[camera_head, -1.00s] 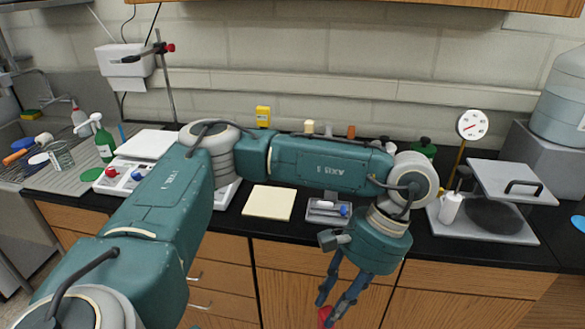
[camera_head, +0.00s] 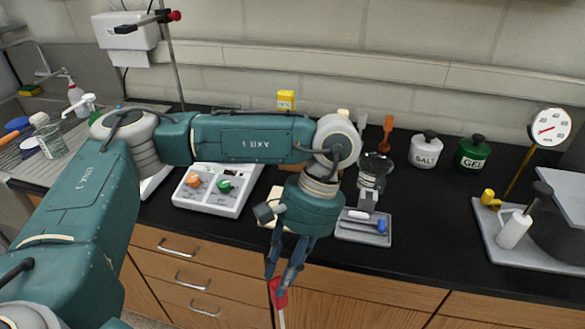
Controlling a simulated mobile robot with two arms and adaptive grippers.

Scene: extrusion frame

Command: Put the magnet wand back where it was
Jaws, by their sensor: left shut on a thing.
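My left gripper (camera_head: 278,284) points down in front of the bench's front edge, with its fingers closed on a red piece with a pale rod below it. This looks like the magnet wand (camera_head: 280,297); its lower end is cut off by the bottom of the picture. The wand hangs upright before the wooden cabinet fronts, apart from the bench. My right gripper is not in view.
A small grey tray (camera_head: 350,236) with a white and a blue piece lies on the black bench top (camera_head: 430,240). A white stirrer-like device (camera_head: 226,205) with orange and green knobs stands left. SALT (camera_head: 425,151) and GEL (camera_head: 472,155) jars stand behind.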

